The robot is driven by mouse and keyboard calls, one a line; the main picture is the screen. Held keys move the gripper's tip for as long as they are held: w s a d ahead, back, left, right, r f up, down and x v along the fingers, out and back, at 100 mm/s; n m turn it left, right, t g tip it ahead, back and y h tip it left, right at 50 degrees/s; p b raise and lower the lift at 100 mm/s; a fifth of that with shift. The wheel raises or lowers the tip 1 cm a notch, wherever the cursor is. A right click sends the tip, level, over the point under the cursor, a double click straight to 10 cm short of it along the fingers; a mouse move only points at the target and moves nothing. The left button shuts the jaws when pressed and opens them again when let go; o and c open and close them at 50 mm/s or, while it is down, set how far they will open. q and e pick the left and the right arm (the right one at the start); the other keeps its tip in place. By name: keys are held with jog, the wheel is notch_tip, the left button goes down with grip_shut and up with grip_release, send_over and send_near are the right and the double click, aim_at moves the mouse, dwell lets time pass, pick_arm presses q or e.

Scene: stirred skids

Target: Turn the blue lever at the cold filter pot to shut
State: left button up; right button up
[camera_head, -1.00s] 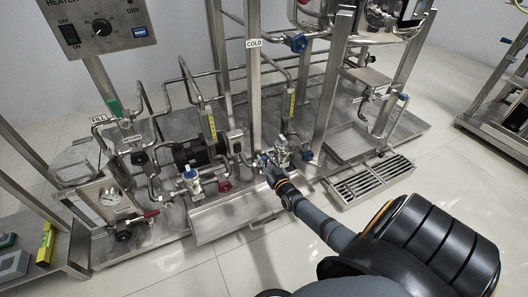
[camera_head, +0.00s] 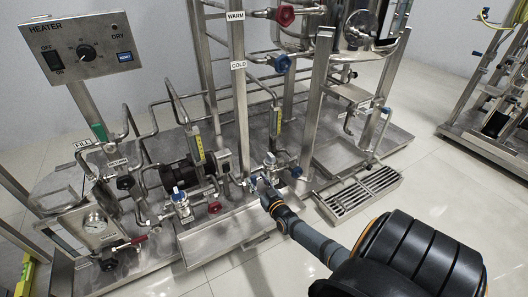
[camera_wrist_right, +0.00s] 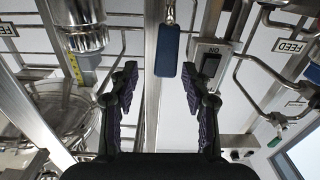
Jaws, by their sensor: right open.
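My right gripper (camera_head: 262,186) reaches low in front of the skid, close to a small metal filter pot (camera_head: 270,163) near the post with the COLD label. In the right wrist view my right gripper (camera_wrist_right: 156,85) is open, with one finger on each side of the picture. A blue lever (camera_wrist_right: 167,55) shows ahead in the gap between the fingers, nearer the right one, with no visible contact. A metal cylinder, seemingly the pot (camera_wrist_right: 85,25), is at the upper left. In the head view the gripper largely hides the lever. My left gripper is not in view.
Another small pot with a blue top (camera_head: 180,203) and a red knob (camera_head: 214,207) stand left of the gripper. A metal post (camera_head: 238,90) rises just behind. A drain grate (camera_head: 362,190) lies to the right. A switch box (camera_wrist_right: 208,65) is close to the right finger.

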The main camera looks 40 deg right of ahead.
jog(key=v, duration=1)
jog(key=shift+d, duration=0.1)
